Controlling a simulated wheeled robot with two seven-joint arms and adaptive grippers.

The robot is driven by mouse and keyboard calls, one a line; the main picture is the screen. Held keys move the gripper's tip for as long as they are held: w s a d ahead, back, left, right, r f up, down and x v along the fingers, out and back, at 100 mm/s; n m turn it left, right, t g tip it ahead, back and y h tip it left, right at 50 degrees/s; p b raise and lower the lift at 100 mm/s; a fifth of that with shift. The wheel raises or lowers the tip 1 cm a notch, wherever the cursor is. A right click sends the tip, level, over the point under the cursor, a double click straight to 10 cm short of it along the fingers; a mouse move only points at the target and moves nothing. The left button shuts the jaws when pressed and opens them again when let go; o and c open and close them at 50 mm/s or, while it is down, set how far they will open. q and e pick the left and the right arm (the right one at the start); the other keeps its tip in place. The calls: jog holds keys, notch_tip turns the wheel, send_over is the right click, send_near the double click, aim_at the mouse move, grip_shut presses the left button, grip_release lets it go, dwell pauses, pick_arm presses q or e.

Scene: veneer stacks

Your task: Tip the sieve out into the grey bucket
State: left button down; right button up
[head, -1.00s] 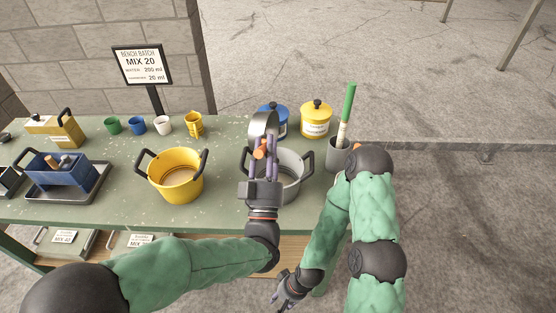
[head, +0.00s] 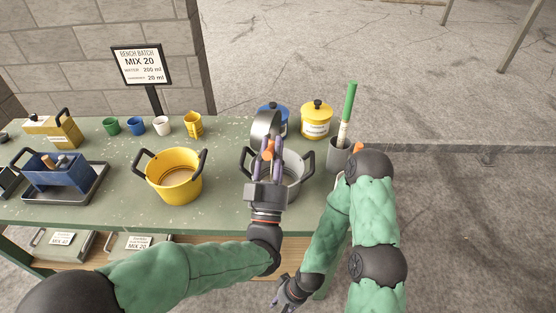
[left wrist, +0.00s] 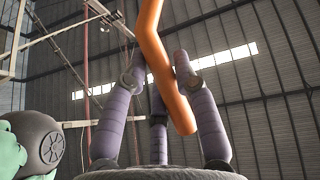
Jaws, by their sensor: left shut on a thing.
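The sieve (head: 265,124) is a round metal rim tilted up on edge above the grey bucket (head: 294,186). My left gripper (head: 270,152) is shut on its orange handle, over the bucket. In the left wrist view the orange handle (left wrist: 163,70) runs between the purple fingers. The sieve's mesh and anything in it cannot be made out. The grey bucket stands on the green bench, its inside partly hidden by my gripper. My right gripper (head: 287,299) hangs low in front of the bench, clear of everything; its jaws are too small to judge.
A yellow bucket (head: 174,178) stands left of the grey one. A blue tin (head: 274,116) and a yellow tin (head: 316,120) stand behind. A grey pot (head: 338,155) with a green-handled brush is at the right. Small cups line the back left. Bench between the buckets is clear.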

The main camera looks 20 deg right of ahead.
pick_arm(q)
jog(key=shift+s+d+f+m+g+h+b, duration=0.3)
jog(key=shift+d+m+h+b, duration=0.25)
jog(key=shift+m, duration=0.3)
jog(key=shift+s+d+f+m+g+h+b, duration=0.2)
jog(key=shift+s+d+m+h+b, duration=0.2)
jog(key=shift+m+h+b, duration=0.35)
jog(key=shift+s+d+f+m+g+h+b, duration=0.25)
jog(key=shift+d+m+h+b, duration=0.25)
jog(key=shift+m, duration=0.4)
jog(key=a+n+y+p, duration=0.1)
jog(key=w+r+n+t+y+p, duration=0.1)
jog(key=n+p, duration=0.1)
jog(key=a+r+n+y+p, duration=0.1)
jog(key=shift+w+a+r, duration=0.25)
jog(key=shift+w+a, duration=0.1)
jog(key=shift+w, duration=0.05)
jog(key=w+a+f+n+g+y, duration=0.2)
jog(key=w+a+n+y, duration=0.1)
jog(key=w+a+n, duration=0.2)
jog(key=w+a+f+n+g+y, duration=0.2)
jog(key=w+a+n, duration=0.4)
jog(key=a+n, duration=0.4)
jog(key=w+a+f+n+g+y+b, duration=0.1)
jog(key=w+a+f+n+g+y, duration=0.1)
jog(key=w+a+n+y, duration=0.2)
jog(key=shift+w+a+f+n+y, duration=0.35)
jog(key=shift+w+a+n, duration=0.3)
jog(key=shift+a+n, duration=1.65)
